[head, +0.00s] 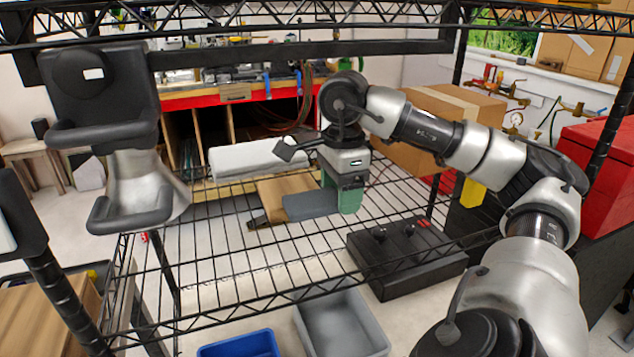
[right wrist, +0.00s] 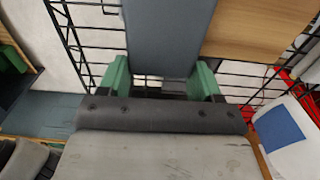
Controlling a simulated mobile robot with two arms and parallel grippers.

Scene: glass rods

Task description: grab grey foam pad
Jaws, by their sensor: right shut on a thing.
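The grey foam pad (head: 310,205) is a flat dark grey slab at wire-shelf height, beside a wooden board. My right gripper (head: 345,195) reaches over the shelf from the right, and its green fingers are at the pad's right end. I cannot tell if the pad is lifted clear of the wires. My left gripper is not in view.
The wooden board (head: 275,190) lies just left of the pad. A white block (head: 255,156) is behind it. A black box with knobs (head: 407,262) is on the right of the wire shelf (head: 215,285). Blue (head: 238,345) and grey (head: 342,325) bins are below the front edge. The shelf's left part is clear.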

